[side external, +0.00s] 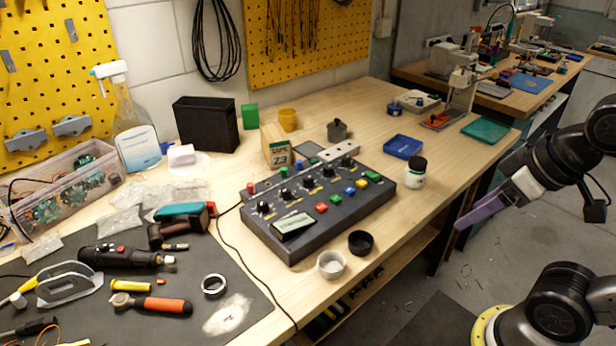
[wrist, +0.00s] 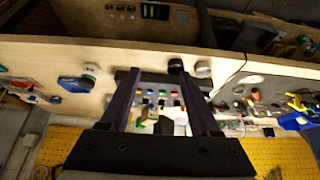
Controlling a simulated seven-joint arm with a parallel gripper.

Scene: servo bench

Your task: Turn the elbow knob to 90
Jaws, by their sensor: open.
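A dark control box (side external: 330,213) lies on the wooden bench in the side view. A row of black knobs (side external: 307,182) runs along its back half, with coloured buttons (side external: 335,199) in front. The knob labels are too small to read, so I cannot tell which is the elbow knob or where it points. My gripper (side external: 462,224), with purple fingers, is open and empty in the air to the right of the box, apart from it. In the wrist view the box (wrist: 172,87) shows between the spread fingers of my gripper (wrist: 162,72), at a distance.
A tilted display or card (side external: 294,226) sits on the box's left front. A black ring (side external: 360,242) and white cup (side external: 331,264) stand in front. Tools lie on the dark mat (side external: 245,300) at left.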

